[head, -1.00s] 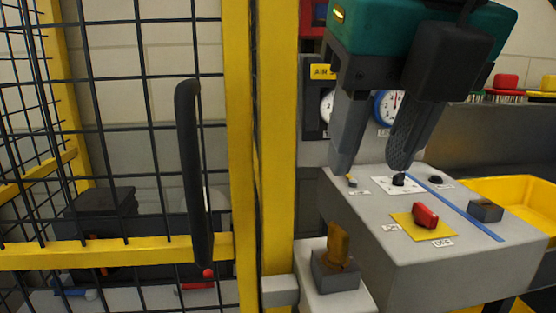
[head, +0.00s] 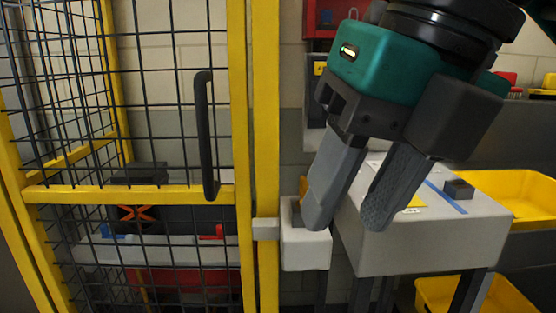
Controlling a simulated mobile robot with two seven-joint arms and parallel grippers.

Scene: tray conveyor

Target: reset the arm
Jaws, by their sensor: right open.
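My right gripper (head: 342,222) comes down from the upper right in the head view. It has a teal body and two grey fingers, which stand apart with nothing between them. It hangs in front of the grey control box (head: 412,242) and hides much of the box's top. Its left fingertip overlaps the small white stand (head: 305,250) in the picture; I cannot tell whether they touch. My left gripper is not in view.
A yellow-framed mesh gate (head: 130,195) with a black handle (head: 206,135) fills the left. A yellow post (head: 265,120) stands between it and the box. Yellow bins (head: 515,195) lie at the right. A dark block (head: 459,189) sits on the box.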

